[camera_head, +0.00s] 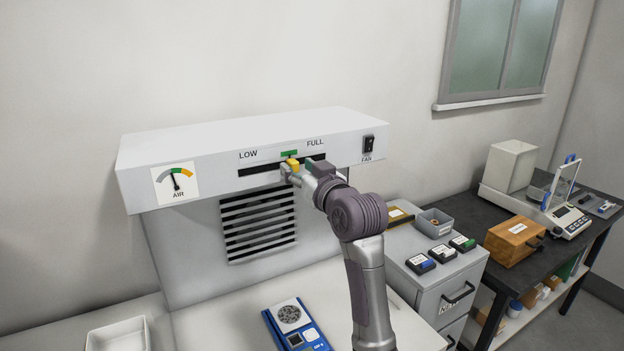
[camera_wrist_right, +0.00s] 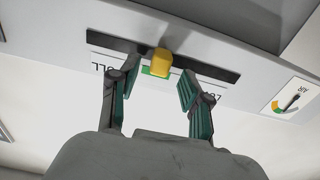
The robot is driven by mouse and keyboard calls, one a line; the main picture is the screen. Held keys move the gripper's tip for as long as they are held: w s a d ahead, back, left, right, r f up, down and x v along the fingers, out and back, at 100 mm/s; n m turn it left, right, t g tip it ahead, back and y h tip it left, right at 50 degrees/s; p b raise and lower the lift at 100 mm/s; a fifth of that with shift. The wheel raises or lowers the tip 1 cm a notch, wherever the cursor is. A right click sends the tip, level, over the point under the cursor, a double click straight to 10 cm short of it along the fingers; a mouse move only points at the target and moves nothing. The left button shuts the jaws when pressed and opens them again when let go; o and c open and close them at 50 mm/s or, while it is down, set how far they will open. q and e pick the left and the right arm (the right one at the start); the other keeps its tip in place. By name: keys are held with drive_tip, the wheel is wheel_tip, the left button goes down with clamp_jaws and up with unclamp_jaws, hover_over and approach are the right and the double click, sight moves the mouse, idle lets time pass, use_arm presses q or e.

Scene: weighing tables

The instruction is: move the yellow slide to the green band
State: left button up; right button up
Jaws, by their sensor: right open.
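The yellow slide (camera_head: 293,163) sits in the dark slot on the front of the white hood, between LOW and FULL. The green band (camera_head: 289,153) is just above the slot, and the slide appears under its middle to right part. In the right wrist view the slide (camera_wrist_right: 162,62) overlaps the green band (camera_wrist_right: 155,72). My right gripper (camera_head: 300,169) is at the slot; in the wrist view its fingers (camera_wrist_right: 160,74) are spread on either side of the slide, with gaps showing. My left gripper is not in view.
An AIR gauge (camera_head: 175,184) is at the hood's left, its needle near the green part. A FAN switch (camera_head: 369,144) is at the right. A blue scale (camera_head: 297,325) and a white tray (camera_head: 118,336) are below. A drawer cabinet (camera_head: 432,280) stands right of my arm.

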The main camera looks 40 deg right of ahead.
drive_tip(key=v, duration=1)
drive_tip(key=shift+s, duration=0.35)
